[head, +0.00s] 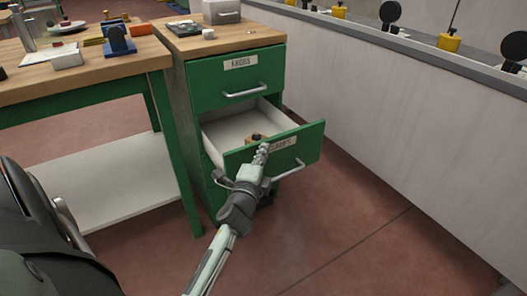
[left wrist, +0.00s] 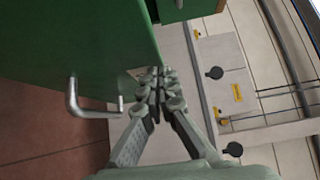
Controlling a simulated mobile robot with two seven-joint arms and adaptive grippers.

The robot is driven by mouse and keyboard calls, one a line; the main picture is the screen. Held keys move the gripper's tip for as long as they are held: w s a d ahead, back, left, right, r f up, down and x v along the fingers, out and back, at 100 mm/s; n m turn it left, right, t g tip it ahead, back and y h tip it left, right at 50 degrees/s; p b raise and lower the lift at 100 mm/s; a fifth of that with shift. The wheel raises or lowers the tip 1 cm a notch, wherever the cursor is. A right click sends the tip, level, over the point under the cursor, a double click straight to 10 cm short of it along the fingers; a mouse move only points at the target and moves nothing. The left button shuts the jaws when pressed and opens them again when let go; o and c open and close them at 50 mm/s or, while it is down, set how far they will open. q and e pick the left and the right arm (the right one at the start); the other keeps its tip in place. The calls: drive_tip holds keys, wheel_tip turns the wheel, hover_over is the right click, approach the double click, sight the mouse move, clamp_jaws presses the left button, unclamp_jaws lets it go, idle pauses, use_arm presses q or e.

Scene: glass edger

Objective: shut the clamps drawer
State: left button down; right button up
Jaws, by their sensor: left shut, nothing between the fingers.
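The clamps drawer (head: 312,138) is pulled out of the green cabinet, with its light interior showing. Its label is partly hidden by my left gripper (head: 262,150). That gripper is shut and empty, its fingertips at the drawer's front, left of the label's visible part and above the bar handle (head: 288,171). In the left wrist view the shut fingertips (left wrist: 158,78) are by the edge of the green drawer front (left wrist: 85,45), with the handle (left wrist: 72,98) to their left. I cannot tell whether they touch the front. My right gripper is not in view.
A small brown object (head: 255,137) lies in the drawer. The closed knobs drawer (head: 226,82) is above it. A green-legged wooden bench (head: 95,75) stands left. A long pale machine side (head: 400,110) runs along the right, with bare red floor (head: 350,220) between.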

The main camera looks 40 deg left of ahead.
use_arm(q)
drive_tip(key=shift+a, duration=0.1)
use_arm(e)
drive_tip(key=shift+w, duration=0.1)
